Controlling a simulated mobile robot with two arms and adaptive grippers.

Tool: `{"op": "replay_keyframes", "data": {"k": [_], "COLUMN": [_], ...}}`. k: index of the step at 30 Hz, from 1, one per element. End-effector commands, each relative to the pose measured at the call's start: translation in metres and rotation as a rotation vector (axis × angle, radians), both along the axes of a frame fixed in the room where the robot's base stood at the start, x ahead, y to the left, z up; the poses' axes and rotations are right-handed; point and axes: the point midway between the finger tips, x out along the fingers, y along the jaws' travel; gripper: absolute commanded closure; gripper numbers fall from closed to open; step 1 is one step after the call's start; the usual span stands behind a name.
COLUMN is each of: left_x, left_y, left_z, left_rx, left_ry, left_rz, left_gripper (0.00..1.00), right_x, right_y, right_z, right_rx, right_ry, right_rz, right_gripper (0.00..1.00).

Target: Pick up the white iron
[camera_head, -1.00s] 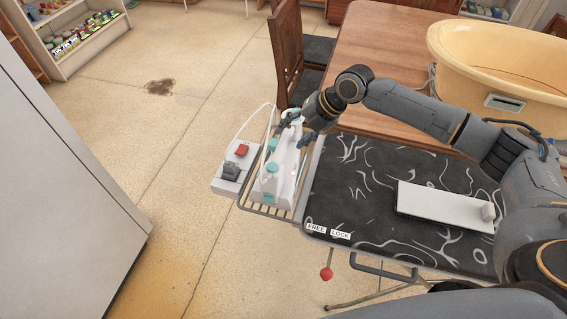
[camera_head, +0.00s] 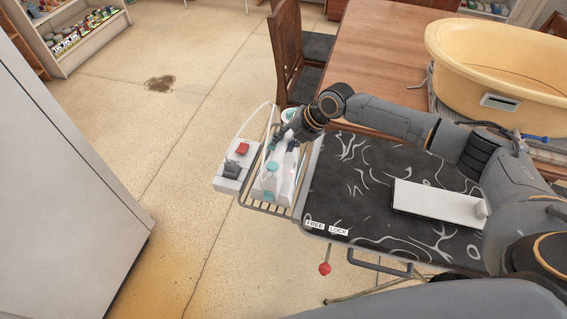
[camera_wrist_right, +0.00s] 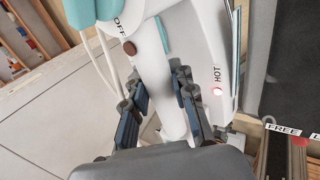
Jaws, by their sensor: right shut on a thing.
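The white iron (camera_head: 267,184) with turquoise parts is at the metal rack (camera_head: 262,208) on the left end of the ironing board (camera_head: 350,200). My right gripper (camera_head: 286,146) reaches it from above and hides part of its handle. In the right wrist view, the fingers of my right gripper (camera_wrist_right: 160,108) are on either side of the white handle of the iron (camera_wrist_right: 205,50) and shut on it. A red light beside the word HOT shows on the iron. I cannot tell whether it is lifted off the rack. My left gripper is not in view.
A grey box with a red switch (camera_head: 242,149) sits left of the iron, with a white cord nearby. A white sleeve board (camera_head: 438,203) is on the ironing board's right. A wooden table with a yellow tub (camera_head: 500,65) stands behind, and a chair (camera_head: 287,50) behind the iron.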

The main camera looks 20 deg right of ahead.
Motion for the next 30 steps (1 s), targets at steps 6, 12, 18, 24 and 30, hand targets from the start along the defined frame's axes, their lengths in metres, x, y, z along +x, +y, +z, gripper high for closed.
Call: {"op": "replay_keyframes", "data": {"k": [6, 12, 18, 24, 30], "left_x": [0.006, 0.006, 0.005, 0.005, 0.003], "left_y": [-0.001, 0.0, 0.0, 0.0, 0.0], "left_z": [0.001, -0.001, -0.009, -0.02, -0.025], "left_rx": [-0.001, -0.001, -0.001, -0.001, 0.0], "left_ry": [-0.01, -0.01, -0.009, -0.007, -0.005], "left_rz": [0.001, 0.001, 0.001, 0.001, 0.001], "left_gripper": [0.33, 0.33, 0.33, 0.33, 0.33], "right_x": [0.002, 0.002, 0.002, 0.001, -0.017], "right_y": [0.0, 0.0, 0.001, 0.002, 0.01], "right_z": [0.003, 0.004, 0.014, 0.035, 0.057], "right_rx": [0.004, 0.004, 0.004, 0.004, 0.005], "right_ry": [-0.007, -0.007, -0.01, -0.011, -0.011], "right_rz": [-0.001, -0.001, 0.0, 0.001, 0.004], "right_gripper": [1.0, 1.0, 1.0, 1.0, 1.0]}}
